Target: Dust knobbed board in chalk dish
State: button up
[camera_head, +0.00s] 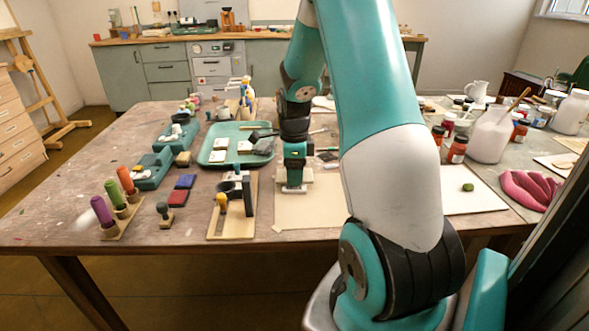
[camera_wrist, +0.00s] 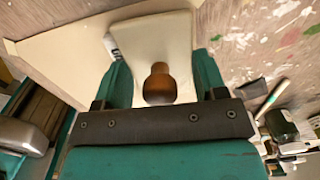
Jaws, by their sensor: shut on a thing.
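My gripper (camera_head: 294,184) is low over the left part of a beige sheet near the table's front. In the wrist view, my gripper (camera_wrist: 162,70) is shut on the knobbed board (camera_wrist: 150,38), a pale board with a brown wooden knob between the teal fingers. The board's pale edge (camera_head: 308,175) shows beside the fingers in the head view. I cannot tell whether it touches the sheet. I cannot pick out the chalk dish with certainty; a teal tray (camera_head: 213,158) with pale squares and dark tools stands to the left of my gripper.
The beige sheet (camera_head: 310,213) is mostly bare. A wooden stand (camera_head: 220,230) is close to my gripper's left. Jars (camera_head: 490,137) and a pink cloth (camera_head: 530,187) are at right.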

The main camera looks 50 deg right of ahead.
dwell(0.4)
notch_tip(320, 180, up, 7)
jog(key=p, duration=0.6)
jog(key=shift+p, duration=0.4)
dwell(0.4)
